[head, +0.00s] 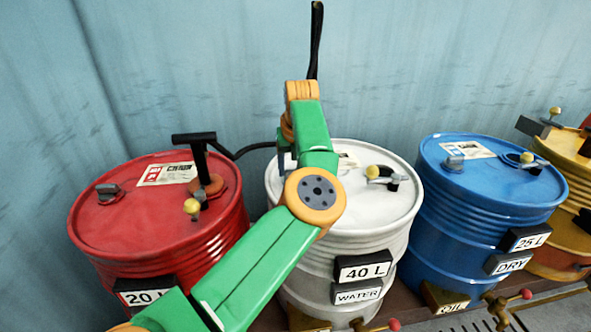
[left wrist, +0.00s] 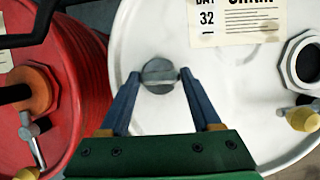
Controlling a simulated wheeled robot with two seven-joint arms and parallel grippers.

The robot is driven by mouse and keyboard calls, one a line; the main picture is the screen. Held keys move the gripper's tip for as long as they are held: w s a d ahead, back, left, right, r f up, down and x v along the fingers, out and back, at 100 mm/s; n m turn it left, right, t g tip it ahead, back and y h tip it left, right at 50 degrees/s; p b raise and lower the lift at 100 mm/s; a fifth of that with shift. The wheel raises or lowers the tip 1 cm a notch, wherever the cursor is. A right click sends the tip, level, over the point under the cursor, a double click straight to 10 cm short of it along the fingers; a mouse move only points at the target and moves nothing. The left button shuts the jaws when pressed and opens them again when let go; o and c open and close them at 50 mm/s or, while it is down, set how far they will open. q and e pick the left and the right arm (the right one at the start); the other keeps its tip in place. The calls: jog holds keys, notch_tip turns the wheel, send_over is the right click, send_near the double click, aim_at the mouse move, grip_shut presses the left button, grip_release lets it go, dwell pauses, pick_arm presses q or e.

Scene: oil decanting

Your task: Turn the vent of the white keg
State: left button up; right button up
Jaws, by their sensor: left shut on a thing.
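The white keg (head: 370,245) stands between a red keg and a blue keg. It carries the plates "40 L" and "WATER". In the left wrist view, its vent is a round grey cap (left wrist: 159,72) with a ridge across it, on the white lid (left wrist: 230,85). My left gripper (left wrist: 160,78) has its two blue fingers closed against opposite sides of this cap. In the head view my left arm reaches over the keg and hides the vent and most of the gripper. My right gripper is in neither view.
The red keg (head: 130,235) at the left has a black pump handle (head: 195,139) and hose standing up beside my arm. The white lid also has a yellow-knobbed fitting (head: 372,172) and a paper label (left wrist: 235,20). The blue keg (head: 470,215) and a yellow keg (head: 560,185) stand right.

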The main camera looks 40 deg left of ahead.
pick_arm(q)
jog(key=o, duration=1.4)
jog(key=v, duration=0.7)
